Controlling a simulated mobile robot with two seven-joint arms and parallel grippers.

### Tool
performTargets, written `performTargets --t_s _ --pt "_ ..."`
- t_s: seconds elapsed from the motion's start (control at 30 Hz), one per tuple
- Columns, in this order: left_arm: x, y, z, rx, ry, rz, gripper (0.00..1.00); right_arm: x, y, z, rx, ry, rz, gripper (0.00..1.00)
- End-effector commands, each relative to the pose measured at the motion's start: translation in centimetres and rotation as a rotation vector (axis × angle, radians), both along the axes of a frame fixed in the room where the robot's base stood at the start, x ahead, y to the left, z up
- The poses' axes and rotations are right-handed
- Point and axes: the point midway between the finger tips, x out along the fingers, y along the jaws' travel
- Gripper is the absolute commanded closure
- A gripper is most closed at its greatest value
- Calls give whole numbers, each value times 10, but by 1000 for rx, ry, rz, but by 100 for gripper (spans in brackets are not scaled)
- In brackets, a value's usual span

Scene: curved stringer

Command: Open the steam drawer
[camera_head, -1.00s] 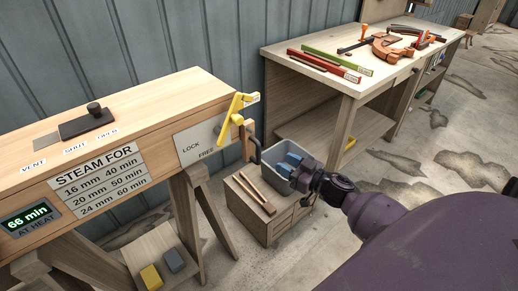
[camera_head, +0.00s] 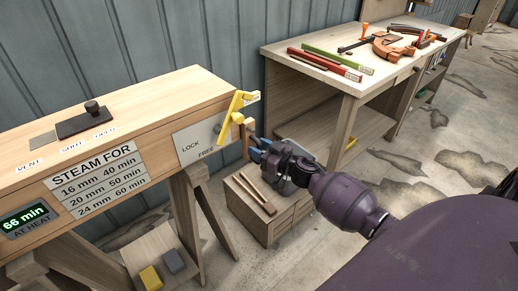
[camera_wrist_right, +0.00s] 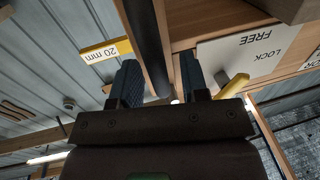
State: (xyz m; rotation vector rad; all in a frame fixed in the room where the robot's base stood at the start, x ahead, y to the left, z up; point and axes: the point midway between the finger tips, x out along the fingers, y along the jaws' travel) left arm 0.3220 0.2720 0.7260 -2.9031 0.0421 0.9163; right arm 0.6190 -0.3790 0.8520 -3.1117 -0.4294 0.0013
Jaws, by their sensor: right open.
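The long wooden steam box (camera_head: 120,150) stands on trestles at the left, with a LOCK/FREE plate (camera_head: 196,143) near its right end. A yellow lever (camera_head: 232,112) stands steeply tilted beside that plate; it also shows in the wrist view (camera_wrist_right: 235,87). A wooden end piece (camera_head: 247,133) with a dark handle bar is at the box's right end. My right gripper (camera_head: 256,149) is at this handle, which it mostly hides in the head view. In the wrist view the dark bar (camera_wrist_right: 150,45) runs between the two open fingers (camera_wrist_right: 160,85). My left gripper is out of view.
A low wooden cabinet (camera_head: 262,222) with sticks on top stands below my right gripper. A workbench (camera_head: 345,78) with clamps and colored bars is behind at the right. A yellow "20 mm" tag (camera_wrist_right: 106,50) is close by one finger. Open floor lies at the right.

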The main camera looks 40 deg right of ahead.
Motion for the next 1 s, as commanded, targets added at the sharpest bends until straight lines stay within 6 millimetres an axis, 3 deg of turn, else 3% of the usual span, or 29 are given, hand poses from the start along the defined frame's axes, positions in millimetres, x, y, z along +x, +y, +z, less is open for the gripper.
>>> performTargets --t_s 0.23,0.5,0.83,1.0 --pt "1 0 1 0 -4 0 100 1 0 0 0 0 0 59" --pt "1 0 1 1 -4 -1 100 0 1 0 0 -1 1 100" --pt "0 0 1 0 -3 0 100 0 -2 0 -2 -2 4 100" --pt "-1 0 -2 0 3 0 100 2 -20 0 -5 0 1 100"
